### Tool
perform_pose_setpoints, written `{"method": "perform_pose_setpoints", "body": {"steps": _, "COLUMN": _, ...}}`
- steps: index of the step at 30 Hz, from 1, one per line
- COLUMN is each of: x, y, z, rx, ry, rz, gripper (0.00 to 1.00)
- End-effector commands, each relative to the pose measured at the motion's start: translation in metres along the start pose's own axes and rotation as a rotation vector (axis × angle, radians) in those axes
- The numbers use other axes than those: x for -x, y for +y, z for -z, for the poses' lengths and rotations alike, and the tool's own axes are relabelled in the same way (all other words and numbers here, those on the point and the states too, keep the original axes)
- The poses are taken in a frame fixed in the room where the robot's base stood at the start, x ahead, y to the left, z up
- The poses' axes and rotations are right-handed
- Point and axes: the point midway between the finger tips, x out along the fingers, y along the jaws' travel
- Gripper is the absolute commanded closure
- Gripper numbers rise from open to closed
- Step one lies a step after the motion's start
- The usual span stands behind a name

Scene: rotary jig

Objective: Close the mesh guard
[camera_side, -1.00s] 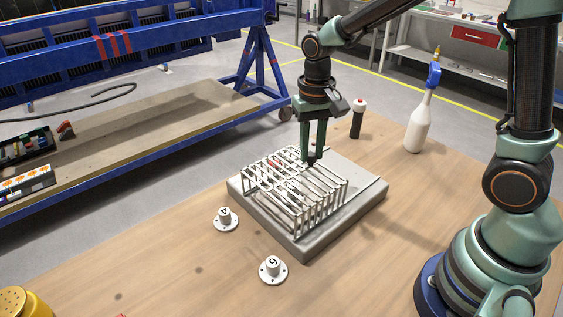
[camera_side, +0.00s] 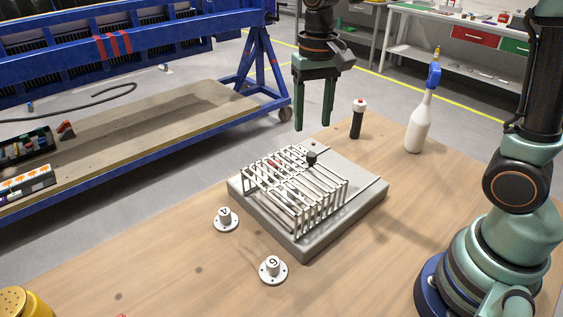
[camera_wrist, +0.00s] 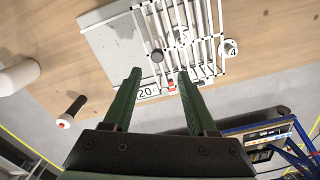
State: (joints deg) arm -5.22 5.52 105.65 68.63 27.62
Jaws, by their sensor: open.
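The mesh guard (camera_side: 306,195) is a cage of white bars standing on a grey slab (camera_side: 357,206) on the wooden bench. It covers the left and middle of the slab, and its top lies roughly level. A dark round knob (camera_side: 312,158) shows at its back edge. In the wrist view the guard (camera_wrist: 205,35) and the knob (camera_wrist: 157,55) lie beyond the fingertips. My gripper (camera_side: 314,127) is open and empty, in the air above and behind the knob, touching nothing. It also shows in the wrist view (camera_wrist: 158,75). What lies under the bars is partly hidden.
Two white flanged pieces (camera_side: 226,219) (camera_side: 273,270) stand in front of the slab. A black cylinder with a red-and-white top (camera_side: 357,119) and a white spray bottle (camera_side: 419,124) stand behind it. The bench's front right is clear.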

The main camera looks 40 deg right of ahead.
Motion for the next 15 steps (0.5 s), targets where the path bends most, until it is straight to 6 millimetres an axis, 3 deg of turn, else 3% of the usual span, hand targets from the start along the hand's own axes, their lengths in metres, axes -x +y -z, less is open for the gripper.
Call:
{"method": "perform_pose_setpoints", "body": {"steps": 6, "x": 0.032, "y": -0.001, "z": 0.0, "rx": 0.001, "ry": 0.002, "rz": 0.001, "gripper": 0.42}}
{"method": "perform_pose_setpoints", "body": {"steps": 15, "x": 0.042, "y": 0.0, "z": 0.0, "rx": 0.001, "ry": -0.001, "rz": 0.0, "gripper": 0.42}}
